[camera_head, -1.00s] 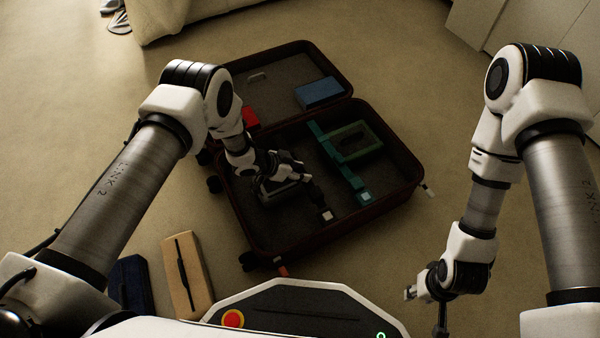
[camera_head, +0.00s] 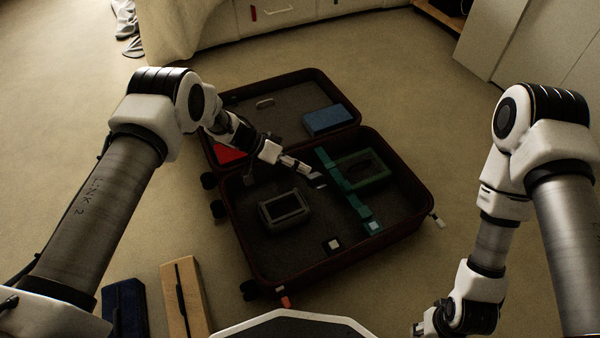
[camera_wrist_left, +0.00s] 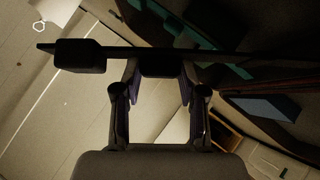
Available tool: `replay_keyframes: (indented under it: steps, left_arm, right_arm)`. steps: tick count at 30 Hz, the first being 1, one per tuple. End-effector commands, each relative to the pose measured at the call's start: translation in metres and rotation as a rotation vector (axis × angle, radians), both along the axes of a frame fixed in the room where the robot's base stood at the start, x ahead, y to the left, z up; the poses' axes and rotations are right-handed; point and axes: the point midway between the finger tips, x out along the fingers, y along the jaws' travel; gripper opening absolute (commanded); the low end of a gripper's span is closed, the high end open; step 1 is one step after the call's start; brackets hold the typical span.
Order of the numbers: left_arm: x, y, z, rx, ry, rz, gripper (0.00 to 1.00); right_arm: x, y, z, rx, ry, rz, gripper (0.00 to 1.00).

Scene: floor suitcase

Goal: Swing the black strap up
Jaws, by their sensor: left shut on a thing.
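My left gripper (camera_head: 306,170) is shut on the black strap (camera_head: 317,181) above the middle of the open suitcase (camera_head: 262,257). In the left wrist view the strap (camera_wrist_left: 215,55) shows as a dark band across my left fingers (camera_wrist_left: 160,74), with thicker dark blocks on it. How the strap's far end is fixed is not clear. A black buckle with a pale top (camera_head: 333,246) sits low in the suitcase's near half. My right gripper (camera_head: 419,328) is partly cut off at the bottom edge, outside the suitcase; its jaws are too small to read.
A grey case (camera_head: 286,210) lies in the near half. A teal strap (camera_head: 345,190) crosses beside a green frame (camera_head: 366,168). A blue box (camera_head: 324,120) and a red item (camera_head: 229,154) lie in the far half. Tan (camera_head: 187,297) and navy (camera_head: 126,309) boxes stand on the floor.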

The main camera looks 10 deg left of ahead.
Motion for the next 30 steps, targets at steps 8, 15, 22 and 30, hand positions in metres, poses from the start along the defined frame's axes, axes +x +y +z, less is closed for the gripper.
replay_keyframes:
  steps: [8, 15, 22, 30]
  left_arm:
    - [0.002, 0.000, 0.002, -0.004, 0.003, 0.004, 0.00]
    - [0.002, 0.000, 0.002, -0.004, 0.002, 0.003, 0.67]
    - [0.001, 0.000, 0.001, -0.004, 0.003, 0.003, 0.67]
    - [0.001, 0.031, 0.024, -0.006, 0.002, 0.007, 0.67]
  right_arm:
    - [0.000, 0.000, 0.000, 0.000, 0.000, 0.000, 0.40]
    - [0.000, 0.000, 0.000, 0.000, 0.000, 0.000, 0.40]
    - [0.000, 0.000, 0.000, 0.000, 0.000, 0.000, 0.40]
    - [0.000, 0.000, 0.000, 0.000, 0.000, 0.000, 0.40]
